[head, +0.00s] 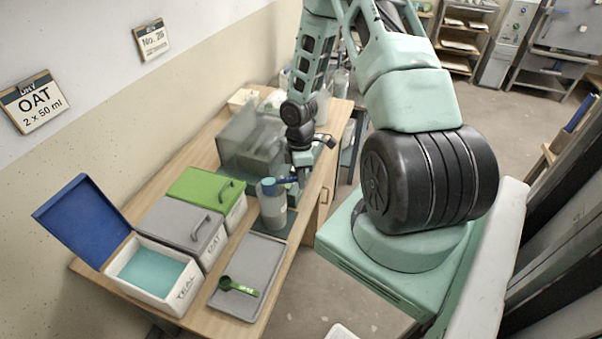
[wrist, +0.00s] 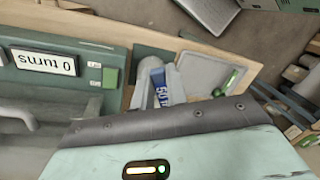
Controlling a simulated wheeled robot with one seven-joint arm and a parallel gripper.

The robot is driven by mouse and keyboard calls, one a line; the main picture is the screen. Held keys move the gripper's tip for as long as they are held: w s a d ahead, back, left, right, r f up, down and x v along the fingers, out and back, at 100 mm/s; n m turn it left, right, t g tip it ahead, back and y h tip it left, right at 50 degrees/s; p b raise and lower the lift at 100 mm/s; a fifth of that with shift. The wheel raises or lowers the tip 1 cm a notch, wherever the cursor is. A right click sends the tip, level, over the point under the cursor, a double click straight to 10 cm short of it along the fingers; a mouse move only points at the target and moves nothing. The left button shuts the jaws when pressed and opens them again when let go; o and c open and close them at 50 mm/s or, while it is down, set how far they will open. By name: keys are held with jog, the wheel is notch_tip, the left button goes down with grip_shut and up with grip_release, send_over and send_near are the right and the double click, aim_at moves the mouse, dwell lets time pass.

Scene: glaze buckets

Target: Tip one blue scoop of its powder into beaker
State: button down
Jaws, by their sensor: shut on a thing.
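My gripper (head: 298,177) is shut on the blue scoop (head: 268,186), with the scoop's cup at the rim of the beaker (head: 273,208). Whether the cup is tipped, and what powder it holds, I cannot tell. In the wrist view the blue scoop (wrist: 160,88) shows part of its "50 ml" marking. The beaker is clear grey and stands upright behind the grey tray. The teal box (head: 150,279) has its blue lid (head: 84,220) open and teal powder (head: 150,272) inside. The grey-lidded OAT box (head: 181,230) is closed.
A green scoop (head: 238,287) lies on the grey tray (head: 260,250). A closed green-lidded box (head: 206,186) stands left of the beaker. A machine (head: 250,140) with a "0 turns" display (wrist: 44,62) stands behind.

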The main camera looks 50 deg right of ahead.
jog(key=shift+r+g+y+p, duration=0.25)
jog(key=shift+g+y+p, duration=0.3)
jog(key=shift+p, duration=1.35)
jog(key=shift+w+g+y+p, duration=0.1)
jog(key=shift+g+y+p, duration=0.35)
jog(key=shift+g+y+b, duration=0.35)
jog(key=shift+g+y, duration=0.25)
jog(key=shift+r, duration=0.1)
jog(key=shift+s, duration=0.5)
jog(key=shift+w+f+g+y+b, duration=0.1)
jog(key=shift+f+g+y+b, duration=0.15)
jog(key=shift+g+b, duration=0.2)
jog(key=shift+r+y, duration=0.1)
jog(key=shift+y, duration=0.15)
jog(key=shift+g+b, duration=0.45)
